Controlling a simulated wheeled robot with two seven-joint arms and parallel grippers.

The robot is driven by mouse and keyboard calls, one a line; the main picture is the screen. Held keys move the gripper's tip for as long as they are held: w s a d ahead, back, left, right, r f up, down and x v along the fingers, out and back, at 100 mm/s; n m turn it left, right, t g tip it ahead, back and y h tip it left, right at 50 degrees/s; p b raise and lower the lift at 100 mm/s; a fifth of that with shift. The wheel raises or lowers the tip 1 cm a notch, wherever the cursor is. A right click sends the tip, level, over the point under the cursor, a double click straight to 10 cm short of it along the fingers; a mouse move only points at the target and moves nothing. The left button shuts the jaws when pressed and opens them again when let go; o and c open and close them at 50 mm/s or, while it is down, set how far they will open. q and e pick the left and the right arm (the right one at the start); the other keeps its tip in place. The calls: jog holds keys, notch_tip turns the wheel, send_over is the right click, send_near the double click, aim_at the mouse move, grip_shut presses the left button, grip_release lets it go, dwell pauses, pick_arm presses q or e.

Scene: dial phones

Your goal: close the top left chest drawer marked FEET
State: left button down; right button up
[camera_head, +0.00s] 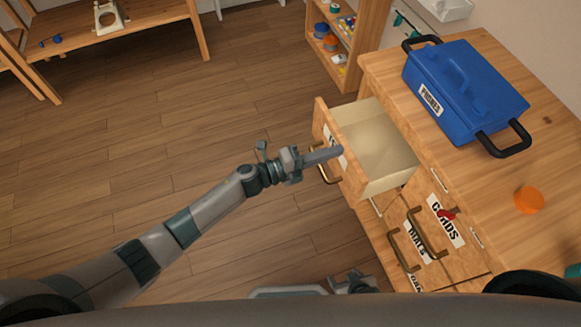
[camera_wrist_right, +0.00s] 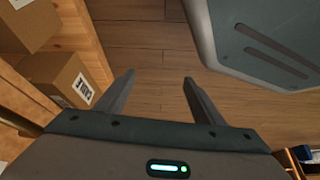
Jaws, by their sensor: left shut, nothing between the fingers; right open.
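The open top left drawer (camera_head: 376,152) sticks out of the wooden chest (camera_head: 400,222) in the head view, and it looks empty inside. The label on its front is mostly hidden by my gripper. My left gripper (camera_head: 338,152) is shut and empty, its fingertips at the drawer front beside the brass handle (camera_head: 326,172); I cannot tell whether they touch. My right gripper is low in the head view (camera_head: 354,284); in the right wrist view (camera_wrist_right: 158,88) its fingers are apart with only floor between them.
A blue box (camera_head: 462,90) marked PHONES and an orange disc (camera_head: 529,200) are on the chest top. A closed drawer labelled CARDS (camera_head: 446,220) has a red item by it. Cardboard boxes (camera_wrist_right: 62,78) are in the right wrist view. The floor (camera_head: 230,130) left of the chest is clear.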

pick_arm(q)
jog(key=b+x, duration=0.3)
jog(key=x, duration=1)
jog(key=shift+b, duration=0.35)
pick_arm(e)
jog(key=shift+s+d+r+g+h, duration=0.15)
jog(key=shift+s+d+g+h, duration=0.25)
jog(key=shift+s+d+g, duration=0.85)
pick_arm(q)
jog(key=shift+f, duration=0.1)
pick_arm(e)
jog(key=shift+w+d, duration=0.1)
jog(key=shift+d, duration=0.05)
